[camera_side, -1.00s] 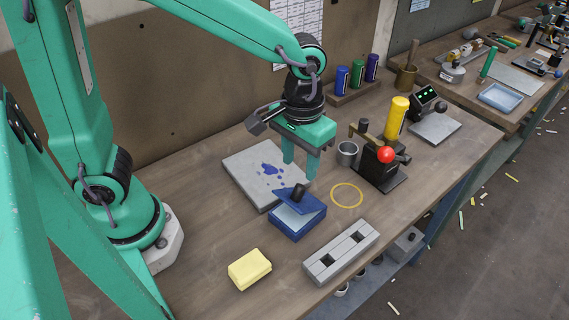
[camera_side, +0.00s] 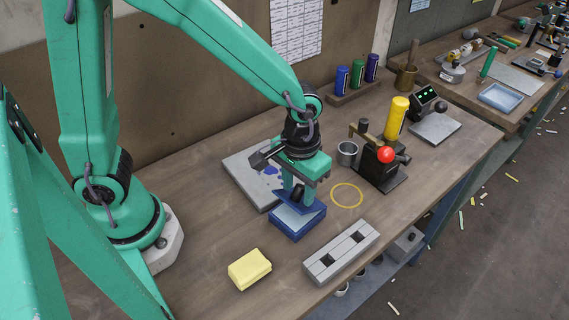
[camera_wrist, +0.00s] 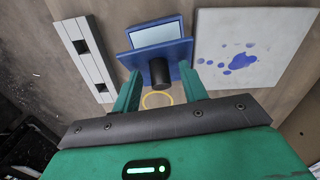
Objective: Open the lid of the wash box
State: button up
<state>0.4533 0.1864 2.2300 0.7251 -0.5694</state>
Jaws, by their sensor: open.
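The wash box (camera_side: 284,230) is a small blue open-fronted box with a pale inside, standing on the bench; it also shows in the wrist view (camera_wrist: 184,45). Its blue lid (camera_side: 312,203) stands tilted partly up, with a dark knob on it. In the wrist view the black knob (camera_wrist: 160,71) projects from the lid toward my gripper (camera_wrist: 160,78). My gripper (camera_side: 299,192) is open, its two green fingers down on either side of the knob. I cannot tell whether either finger touches it.
A grey slab (camera_side: 246,174) with blue stains lies behind the box. A yellow sponge (camera_side: 250,269) and a grey slotted block (camera_side: 341,251) lie in front. A yellow ring mark (camera_side: 347,195) and a red-balled black press (camera_side: 380,170) are to the right.

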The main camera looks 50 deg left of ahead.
grip_shut()
jog(key=shift+w, duration=0.1)
jog(key=shift+w+r+g+y, duration=0.3)
jog(key=shift+w+g, duration=0.1)
jog(key=shift+g, duration=0.2)
grip_release()
